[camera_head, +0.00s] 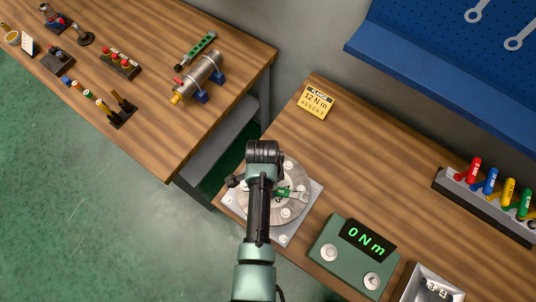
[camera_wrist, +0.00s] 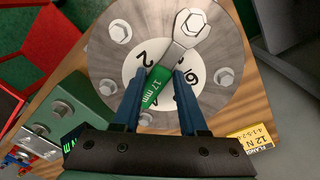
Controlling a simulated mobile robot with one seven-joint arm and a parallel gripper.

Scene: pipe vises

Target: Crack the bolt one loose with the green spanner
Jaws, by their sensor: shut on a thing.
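My gripper (camera_wrist: 160,76) is shut on the green handle of the spanner (camera_wrist: 158,90), which is marked 17 mm. That bolt's number is hidden by the spanner, between a visible 2 and what looks like a 6. Other bolts (camera_wrist: 225,77) stand around the flange. In the head view the spanner (camera_head: 290,193) shows beside my arm, over the flange plate (camera_head: 277,238).
A green torque readout (camera_head: 352,252) shows 0 Nm. A yellow flange card (camera_head: 315,101) reads 12 Nm. A rack (camera_head: 485,209) with red, blue, yellow and green handles stands right. A metal tray (camera_head: 410,290) is at the lower right. Another bench (camera_head: 150,130) carries several objects.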

